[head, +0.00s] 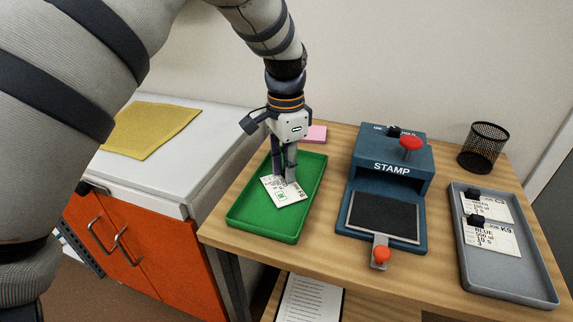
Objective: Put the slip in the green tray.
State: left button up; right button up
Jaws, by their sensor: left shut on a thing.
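The green tray (257,221) lies on the left part of the wooden table. A white printed slip (287,194) is inside the tray's outline, a little tilted in the picture; I cannot tell whether it touches the tray floor. My left gripper (286,178) points down over the tray, its fingers shut on the slip's far edge. The fingers hide part of that edge. My right gripper is not in view.
A blue stamp device (393,172) with red knobs stands right of the green tray. A grey tray (497,268) at the right holds more printed cards with black clips. A black mesh cup (484,148) and a pink pad (313,134) are at the back.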

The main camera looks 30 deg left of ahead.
pick_arm(q)
jog(key=o, duration=0.8)
jog(key=shift+f, duration=0.15)
jog(key=shift+o, duration=0.2)
notch_tip(320, 180, up, 12)
jog(key=shift+r+p, duration=0.2)
jog(key=shift+p, duration=0.1)
